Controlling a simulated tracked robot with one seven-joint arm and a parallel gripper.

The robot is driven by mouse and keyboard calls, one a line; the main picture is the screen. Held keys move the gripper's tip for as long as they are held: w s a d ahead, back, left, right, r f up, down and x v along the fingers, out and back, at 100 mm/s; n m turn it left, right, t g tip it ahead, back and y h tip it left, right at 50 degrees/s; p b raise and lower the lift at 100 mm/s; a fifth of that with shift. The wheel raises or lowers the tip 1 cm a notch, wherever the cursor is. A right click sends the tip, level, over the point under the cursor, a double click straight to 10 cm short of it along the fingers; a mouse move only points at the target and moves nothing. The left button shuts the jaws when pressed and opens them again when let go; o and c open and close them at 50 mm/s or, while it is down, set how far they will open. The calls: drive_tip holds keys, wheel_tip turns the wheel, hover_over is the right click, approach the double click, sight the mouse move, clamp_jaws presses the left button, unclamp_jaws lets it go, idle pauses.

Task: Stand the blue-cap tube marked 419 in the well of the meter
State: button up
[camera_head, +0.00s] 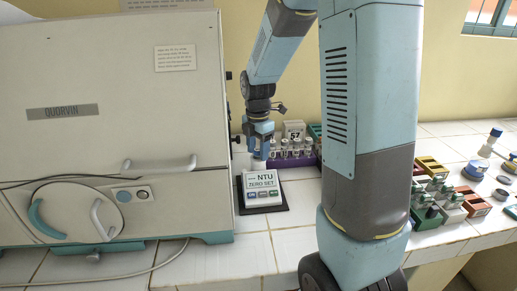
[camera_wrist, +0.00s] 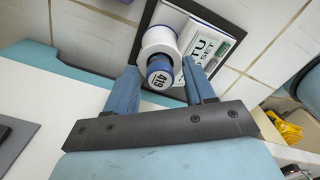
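The blue-cap tube (camera_wrist: 159,76) shows its cap marked 419 in the wrist view, cap toward the camera. It appears to stand in the white round well (camera_wrist: 158,40) of the meter; its lower end is hidden. The meter (camera_head: 262,187), labelled NTU ZERO SET, sits on a dark base; its display also shows in the wrist view (camera_wrist: 207,46). My gripper (camera_wrist: 160,66) is open, with one blue finger on each side of the cap and a visible gap to each. In the head view my gripper (camera_head: 260,154) is right above the well, hiding the tube.
A purple rack (camera_head: 293,161) with several tubes is behind the meter. Coloured blocks (camera_head: 432,167) and small vials lie at the right, partly behind my arm. White tiles in front of the meter are clear.

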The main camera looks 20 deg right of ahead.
wheel_tip(320, 180, up, 11)
drive_tip(key=s+r+m+t, duration=0.2)
drive_tip(key=s+r+m, duration=0.1)
drive_tip(key=s+m, duration=0.8)
drive_tip(key=s+r+m+t, duration=0.3)
drive_tip(key=s+r+m, duration=0.1)
drive_tip(key=s+m, duration=0.7)
drive_tip(key=shift+s+r+m+t, duration=0.25)
drive_tip(key=shift+s+m+t, duration=0.05)
drive_tip(key=shift+s, duration=0.15)
drive_tip(key=shift+d, duration=0.15)
idle(1.8)
